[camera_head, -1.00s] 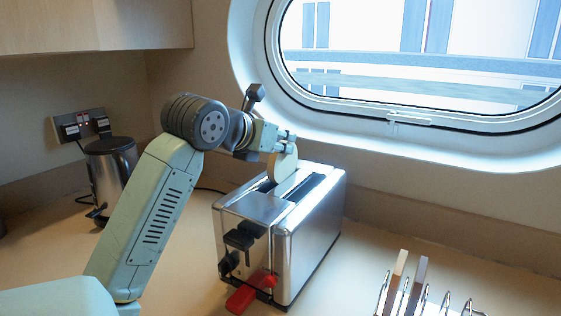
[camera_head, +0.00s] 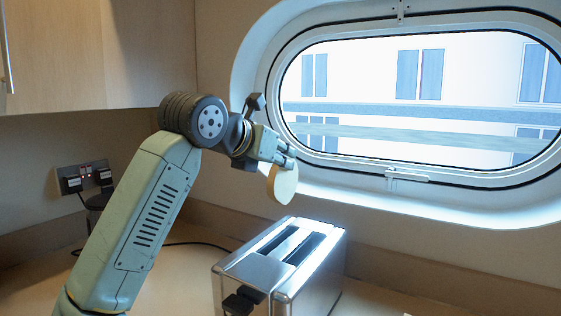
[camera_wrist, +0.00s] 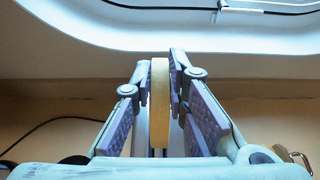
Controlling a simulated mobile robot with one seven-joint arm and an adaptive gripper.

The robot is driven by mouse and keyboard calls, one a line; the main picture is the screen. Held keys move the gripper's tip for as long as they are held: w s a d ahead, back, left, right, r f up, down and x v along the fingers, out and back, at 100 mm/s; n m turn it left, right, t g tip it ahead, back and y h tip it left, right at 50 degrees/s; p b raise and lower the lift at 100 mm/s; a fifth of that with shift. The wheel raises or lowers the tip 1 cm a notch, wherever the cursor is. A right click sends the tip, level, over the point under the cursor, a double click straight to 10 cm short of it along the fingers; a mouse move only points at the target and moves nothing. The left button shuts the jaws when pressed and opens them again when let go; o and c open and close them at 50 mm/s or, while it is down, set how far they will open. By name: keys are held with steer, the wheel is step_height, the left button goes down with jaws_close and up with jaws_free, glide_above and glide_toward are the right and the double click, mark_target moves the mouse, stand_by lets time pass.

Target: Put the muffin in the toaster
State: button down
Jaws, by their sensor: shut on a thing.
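The muffin (camera_head: 283,184) is a flat, round, pale tan disc. My gripper (camera_head: 281,160) is shut on its upper edge and holds it in the air, nearly upright. In the wrist view the muffin (camera_wrist: 159,100) shows edge-on between the two finger pads of my gripper (camera_wrist: 160,85). The toaster (camera_head: 262,270) is a shiny metal box with two long dark slots on top. The muffin hangs above the slots' far end, apart from the toaster. The toaster's lower front is cut off by the picture's bottom edge.
An oval porthole window (camera_head: 425,100) with a pale frame fills the wall behind the toaster. A wall socket (camera_head: 83,177) with plugs is at the left, and a dark cord runs along the counter. A wooden cabinet (camera_head: 100,50) hangs at upper left.

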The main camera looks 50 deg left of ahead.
steer(key=shift+r, duration=2)
steer(key=shift+f, duration=0.1)
